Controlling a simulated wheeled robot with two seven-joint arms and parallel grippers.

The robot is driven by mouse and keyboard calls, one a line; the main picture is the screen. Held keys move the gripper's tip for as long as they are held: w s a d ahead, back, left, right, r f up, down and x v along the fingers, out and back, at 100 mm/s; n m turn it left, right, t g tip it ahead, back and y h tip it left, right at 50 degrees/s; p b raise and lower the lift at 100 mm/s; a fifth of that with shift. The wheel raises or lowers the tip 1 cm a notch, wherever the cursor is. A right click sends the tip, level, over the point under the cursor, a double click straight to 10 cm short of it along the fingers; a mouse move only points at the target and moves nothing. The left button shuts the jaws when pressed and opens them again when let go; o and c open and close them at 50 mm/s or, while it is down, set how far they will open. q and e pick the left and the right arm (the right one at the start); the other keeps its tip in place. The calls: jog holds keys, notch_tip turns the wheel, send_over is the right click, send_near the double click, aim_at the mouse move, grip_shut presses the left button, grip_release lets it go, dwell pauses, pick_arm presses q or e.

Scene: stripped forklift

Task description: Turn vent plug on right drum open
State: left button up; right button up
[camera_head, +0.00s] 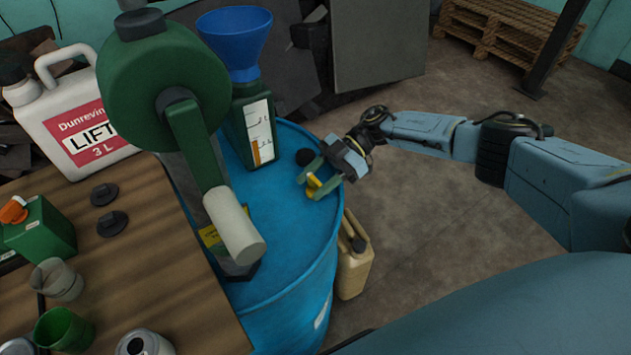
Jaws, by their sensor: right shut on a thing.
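The blue drum (285,235) stands in the middle of the head view, to the right of the wooden bench. A yellow vent plug (314,184) is on the right part of its top. My right gripper (316,184) comes in from the right and is shut on the yellow plug, with its green fingers on either side of it. The fingers partly hide the plug, and I cannot tell how far it is turned. A dark round cap (305,157) is on the drum top just beyond the fingers. My left gripper is not in view.
A green hand-crank pump (165,75) rises left of the gripper, its pale handle (235,228) over the drum. A green jug with a blue funnel (236,40) stands at the drum's back. The bench (150,260) holds several containers. A beige can (354,262) stands beside the drum.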

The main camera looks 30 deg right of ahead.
jog(key=o, duration=1)
jog(key=shift+a, duration=0.1)
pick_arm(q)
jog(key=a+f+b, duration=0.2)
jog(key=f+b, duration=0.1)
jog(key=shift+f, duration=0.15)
pick_arm(e)
jog(key=v, duration=1.3)
jog(key=shift+d+r, duration=0.1)
jog(key=shift+d, duration=0.1)
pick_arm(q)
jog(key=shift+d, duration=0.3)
pick_arm(e)
jog(key=shift+s, duration=0.1)
